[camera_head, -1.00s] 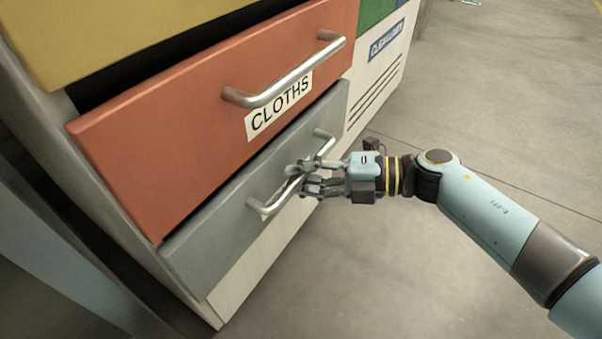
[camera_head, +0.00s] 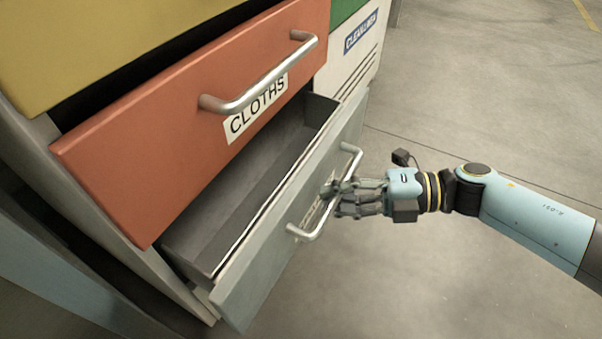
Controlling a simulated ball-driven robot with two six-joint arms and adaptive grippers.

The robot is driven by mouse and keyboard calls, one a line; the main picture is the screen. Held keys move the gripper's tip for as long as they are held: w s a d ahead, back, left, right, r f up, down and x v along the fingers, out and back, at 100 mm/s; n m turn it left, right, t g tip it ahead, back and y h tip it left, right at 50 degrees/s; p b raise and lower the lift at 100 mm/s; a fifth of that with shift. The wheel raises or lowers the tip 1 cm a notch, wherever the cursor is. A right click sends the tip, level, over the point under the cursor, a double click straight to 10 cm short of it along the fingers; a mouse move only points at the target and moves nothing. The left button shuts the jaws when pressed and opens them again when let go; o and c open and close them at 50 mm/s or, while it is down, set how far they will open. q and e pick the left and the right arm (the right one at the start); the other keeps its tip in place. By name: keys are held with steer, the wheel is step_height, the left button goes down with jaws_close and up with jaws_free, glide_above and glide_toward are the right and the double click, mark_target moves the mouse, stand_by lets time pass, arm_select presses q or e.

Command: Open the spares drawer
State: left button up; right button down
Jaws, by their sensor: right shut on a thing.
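The grey drawer (camera_head: 262,262) is the lowest in the cabinet and stands partly pulled out. The part of its inside that shows looks empty. A label on its front is mostly hidden behind my gripper, so I cannot read it. Its silver bar handle (camera_head: 310,235) runs along the front. My right gripper (camera_head: 332,198) is shut on the middle of this handle, with its arm coming in from the right. My left gripper is not in view.
An orange drawer (camera_head: 150,150) labelled CLOTHS, with its own handle (camera_head: 255,92), sits above and overhangs the grey drawer's inside. A yellow drawer (camera_head: 90,45) is above that. A white cabinet part (camera_head: 350,75) stands beyond. The floor (camera_head: 440,290) at right is clear.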

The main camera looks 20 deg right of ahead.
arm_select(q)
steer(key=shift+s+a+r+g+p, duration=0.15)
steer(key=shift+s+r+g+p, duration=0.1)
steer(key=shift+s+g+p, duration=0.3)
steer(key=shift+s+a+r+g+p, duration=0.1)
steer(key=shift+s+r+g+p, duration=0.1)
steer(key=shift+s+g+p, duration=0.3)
arm_select(e)
steer(key=s+d, duration=1.2)
steer(key=s, duration=0.4)
steer(key=shift+d, duration=0.35)
steer(key=shift+r, duration=0.15)
steer(key=c, duration=1.3)
jaws_free()
steer(key=v, duration=1.2)
